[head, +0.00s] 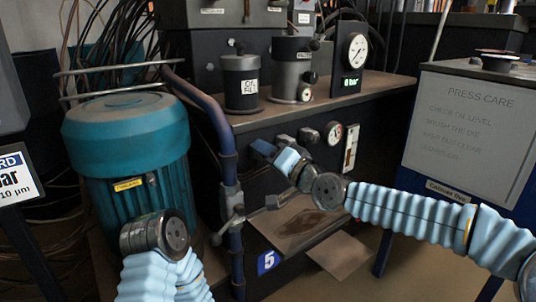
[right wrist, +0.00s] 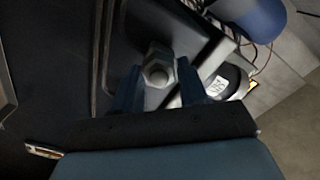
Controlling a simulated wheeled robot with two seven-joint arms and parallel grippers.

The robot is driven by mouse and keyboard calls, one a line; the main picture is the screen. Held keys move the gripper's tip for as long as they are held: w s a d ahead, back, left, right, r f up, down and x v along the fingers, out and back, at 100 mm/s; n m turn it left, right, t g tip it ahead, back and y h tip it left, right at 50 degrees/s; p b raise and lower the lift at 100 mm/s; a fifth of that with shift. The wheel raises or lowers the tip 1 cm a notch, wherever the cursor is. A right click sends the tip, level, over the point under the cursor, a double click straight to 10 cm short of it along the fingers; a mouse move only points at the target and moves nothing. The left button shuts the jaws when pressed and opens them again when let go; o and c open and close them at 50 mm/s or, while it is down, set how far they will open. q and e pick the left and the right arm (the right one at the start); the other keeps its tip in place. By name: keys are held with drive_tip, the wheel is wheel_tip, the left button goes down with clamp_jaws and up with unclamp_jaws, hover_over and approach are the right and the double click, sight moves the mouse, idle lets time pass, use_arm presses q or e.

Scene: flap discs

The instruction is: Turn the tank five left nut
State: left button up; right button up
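A grey hex nut (right wrist: 158,70) on a stud shows in the right wrist view, on the dark face of the tank. My right gripper (right wrist: 158,84) has its two blue fingers apart, one on each side of the nut. A narrow gap seems to show between each finger and the nut. In the head view my right gripper (head: 264,150) is close to the front of the dark tank (head: 272,205), which carries a blue plate marked 5 (head: 267,262). The nut is hidden there behind the gripper. My left arm is at the bottom left; its gripper is not visible.
A teal motor (head: 125,150) stands at the left, beside a blue vertical pipe (head: 232,190) with a valve. A small gauge (head: 334,133) and a level glass (head: 350,148) sit right of my right gripper. A press-care sign (head: 470,135) stands at the right.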

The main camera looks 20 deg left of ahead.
drive_tip(key=shift+o, duration=1.3)
drive_tip(key=shift+d, duration=0.1)
drive_tip(key=v, duration=1.3)
drive_tip(key=shift+s+d, duration=0.2)
drive_tip(key=shift+s, duration=0.05)
